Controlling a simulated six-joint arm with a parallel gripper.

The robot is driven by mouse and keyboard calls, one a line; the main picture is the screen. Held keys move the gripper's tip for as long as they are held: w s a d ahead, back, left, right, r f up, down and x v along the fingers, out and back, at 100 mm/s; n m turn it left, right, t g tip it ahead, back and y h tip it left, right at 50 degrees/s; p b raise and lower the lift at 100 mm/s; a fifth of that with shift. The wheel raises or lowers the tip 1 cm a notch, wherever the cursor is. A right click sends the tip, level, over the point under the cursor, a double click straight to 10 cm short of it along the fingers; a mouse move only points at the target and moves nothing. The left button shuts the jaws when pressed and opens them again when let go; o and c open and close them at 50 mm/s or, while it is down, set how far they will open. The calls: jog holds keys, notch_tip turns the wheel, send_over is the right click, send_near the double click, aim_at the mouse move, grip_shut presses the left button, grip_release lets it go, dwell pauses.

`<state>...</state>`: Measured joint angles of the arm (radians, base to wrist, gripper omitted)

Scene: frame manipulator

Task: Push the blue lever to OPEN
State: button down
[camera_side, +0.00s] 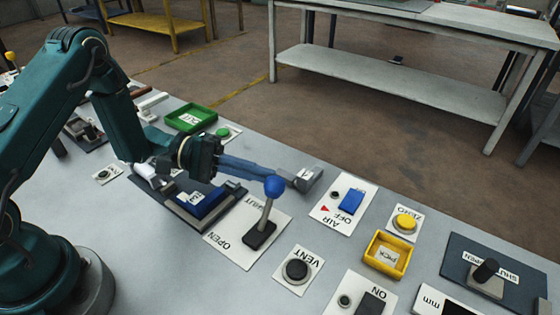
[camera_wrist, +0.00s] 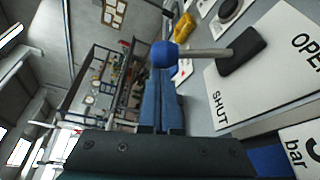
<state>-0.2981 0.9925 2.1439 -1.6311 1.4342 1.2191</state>
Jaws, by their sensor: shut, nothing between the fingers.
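The blue lever (camera_side: 265,216) has a round blue knob on a grey rod, rising from a dark base on a white plate (camera_side: 243,256). The plate is marked OPEN at the front left and SHUT toward the back. The rod leans slightly to the back right in the side view. My gripper (camera_side: 270,174) has its blue fingers shut and empty, with the tips just behind or beside the knob. In the wrist view the knob (camera_wrist: 165,55) sits just past the fingertips (camera_wrist: 163,80). I cannot tell whether they touch.
A grey block (camera_side: 308,179) lies just beyond the fingertips. A blue AIR switch (camera_side: 351,202), a VENT button (camera_side: 297,270) and a yellow tray (camera_side: 387,255) stand to the right. A green tray (camera_side: 191,119) is at the back. A blue part in a dark fixture (camera_side: 201,203) lies below my wrist.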

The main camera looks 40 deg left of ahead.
jog(key=shift+s, duration=0.15)
jog(key=shift+s+r+m+t+h, duration=0.2)
jog(key=shift+s+r+m+h, duration=0.1)
jog(key=shift+s+m, duration=0.3)
jog(key=shift+s+r+m+t+h, duration=0.25)
jog(key=shift+s+m, duration=0.2)
jog(key=shift+m, duration=0.15)
jog(key=s+m, duration=0.2)
jog(key=s, duration=0.1)
jog(key=s+m+h, duration=0.1)
jog(key=s, duration=0.1)
jog(key=shift+r, duration=0.25)
jog(key=shift+s+f, duration=0.2)
jog(key=shift+s, duration=0.35)
jog(key=shift+s+f, duration=0.15)
jog(key=shift+s, duration=0.35)
